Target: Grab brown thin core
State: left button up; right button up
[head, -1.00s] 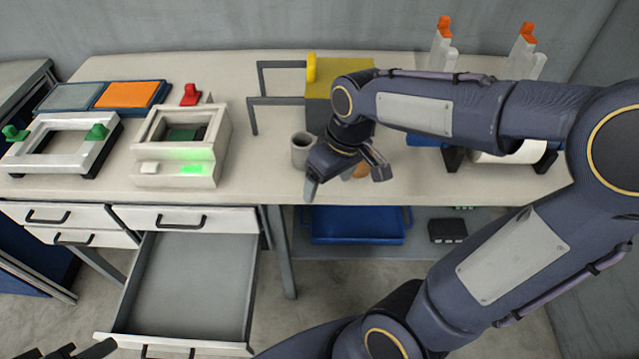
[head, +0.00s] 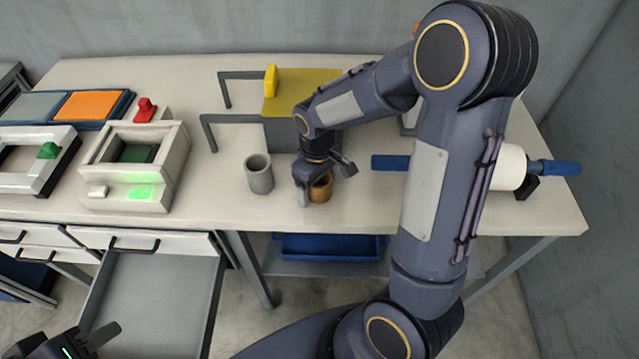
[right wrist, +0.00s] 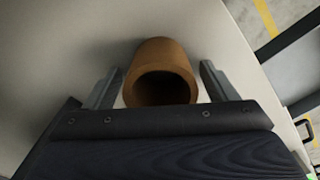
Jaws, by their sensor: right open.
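The brown core (head: 321,187) is a short hollow tube standing on the table near its front edge. In the right wrist view the brown core (right wrist: 160,68) lies between the two open fingers, with its dark opening facing the camera. My right gripper (head: 322,186) is open around the core from above; in the wrist view a gap shows on each side of it. The right gripper's fingers (right wrist: 157,88) hold nothing. My left gripper (head: 75,346) is partly in view at the bottom left corner, away from the table; its jaw state is unclear.
A grey hollow core (head: 259,174) stands just left of the brown one. A white device with a green light (head: 140,192) is further left. A yellow-topped grey box (head: 300,95) is behind. A white roll with blue handles (head: 512,166) lies right. A drawer (head: 150,300) hangs open below.

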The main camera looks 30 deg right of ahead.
jog(key=c, duration=1.1)
jog(key=shift+o, duration=0.2)
jog(key=shift+r, duration=0.1)
